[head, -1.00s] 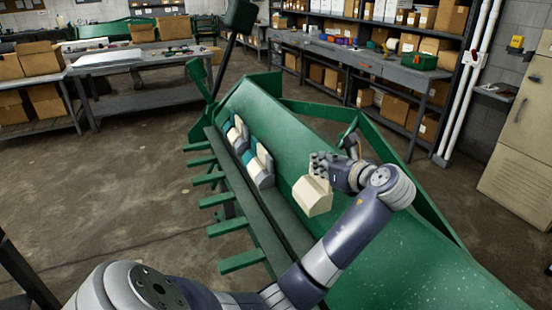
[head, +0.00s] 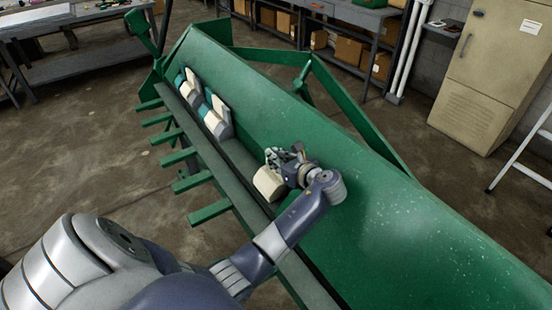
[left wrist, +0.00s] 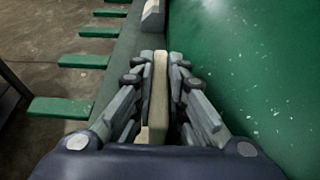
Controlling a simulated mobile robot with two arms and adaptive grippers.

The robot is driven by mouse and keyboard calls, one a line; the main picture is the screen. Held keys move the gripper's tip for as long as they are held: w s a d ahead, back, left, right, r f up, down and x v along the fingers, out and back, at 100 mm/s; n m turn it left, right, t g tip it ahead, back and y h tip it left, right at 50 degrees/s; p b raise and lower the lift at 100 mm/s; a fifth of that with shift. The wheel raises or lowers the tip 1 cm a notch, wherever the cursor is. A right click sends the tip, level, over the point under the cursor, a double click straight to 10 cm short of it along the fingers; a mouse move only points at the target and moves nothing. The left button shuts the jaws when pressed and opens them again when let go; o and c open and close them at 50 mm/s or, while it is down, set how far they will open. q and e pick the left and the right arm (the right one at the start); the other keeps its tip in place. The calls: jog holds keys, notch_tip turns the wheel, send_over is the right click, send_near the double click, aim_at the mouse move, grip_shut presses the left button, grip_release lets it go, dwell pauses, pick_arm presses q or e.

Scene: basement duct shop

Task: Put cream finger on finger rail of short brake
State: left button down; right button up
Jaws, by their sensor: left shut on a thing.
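The cream finger (head: 268,184) is held in my left gripper (head: 283,163), low against the green short brake (head: 340,165). In the left wrist view the cream finger (left wrist: 158,95) stands between the two closed jaws (left wrist: 155,85). The finger rail (head: 239,158) runs along the brake, with cream, teal and grey fingers (head: 205,105) seated farther up it. A gap of bare rail lies between those and the held finger. I cannot tell whether the held finger touches the rail; its lower part is partly hidden. My right gripper is not in view.
Several green arms (head: 208,212) stick out from the brake's left side. A workbench (head: 85,45) stands at the back left, shelves with boxes (head: 340,50) at the back, and a beige cabinet (head: 490,70) at the right. The floor left of the brake is open.

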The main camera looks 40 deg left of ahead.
pick_arm(q)
jog(key=shift+f, duration=0.15)
jog(key=c, duration=1.9)
grip_release()
jog(key=shift+f, duration=0.15)
jog(key=b+v, duration=0.1)
jog(key=v, duration=1)
jog(key=shift+s+d+b, duration=0.1)
jog(key=shift+d+b, duration=0.15)
jog(key=shift+b, duration=0.1)
jog(key=shift+s+d+r, duration=0.1)
jog(key=shift+d+r, duration=0.15)
jog(key=shift+r, duration=0.1)
